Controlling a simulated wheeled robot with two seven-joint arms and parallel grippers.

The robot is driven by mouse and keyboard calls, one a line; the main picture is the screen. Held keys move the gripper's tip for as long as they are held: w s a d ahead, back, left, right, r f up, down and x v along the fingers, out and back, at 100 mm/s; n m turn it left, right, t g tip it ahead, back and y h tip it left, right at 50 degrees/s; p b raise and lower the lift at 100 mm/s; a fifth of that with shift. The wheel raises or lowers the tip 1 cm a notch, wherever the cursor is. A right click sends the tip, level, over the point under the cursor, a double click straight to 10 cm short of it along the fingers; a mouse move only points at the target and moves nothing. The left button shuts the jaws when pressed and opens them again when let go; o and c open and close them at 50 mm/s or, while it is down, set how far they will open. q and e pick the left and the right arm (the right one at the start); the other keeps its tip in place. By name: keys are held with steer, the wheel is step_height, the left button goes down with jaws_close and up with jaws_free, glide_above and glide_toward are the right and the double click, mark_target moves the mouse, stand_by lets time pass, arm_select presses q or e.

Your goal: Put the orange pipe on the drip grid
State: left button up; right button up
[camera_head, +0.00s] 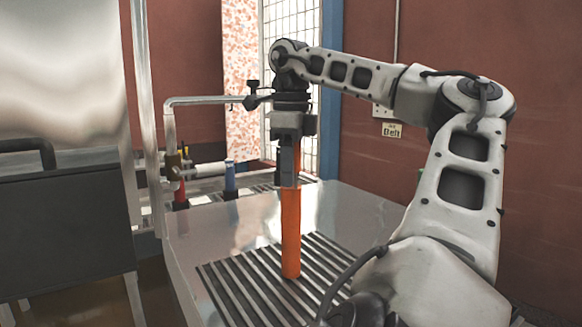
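The orange pipe (291,228) stands upright over the dark slatted drip grid (240,291) in the camera_head view. Its lower end meets the grid in the picture; I cannot tell whether it touches or hangs slightly above. My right gripper (288,180) points straight down at the pipe's upper part, with a finger in front of it. The gripper appears shut on the pipe, whose top is partly hidden by the gripper. My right arm covers the grid's right front part. My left gripper is not in view.
The grid lies on a shiny metal table (345,215) with bare surface behind and left of it. A metal pipe frame (205,100) with valves and a blue-handled fitting (230,178) stands behind. A dark panel (62,235) is at left, a red wall (545,150) at right.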

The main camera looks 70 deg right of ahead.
steer(key=shift+o, duration=1.2)
steer(key=shift+r, duration=0.1)
step_height(320, 180, up, 12)
steer(key=p, duration=0.3)
steer(key=shift+r, duration=0.1)
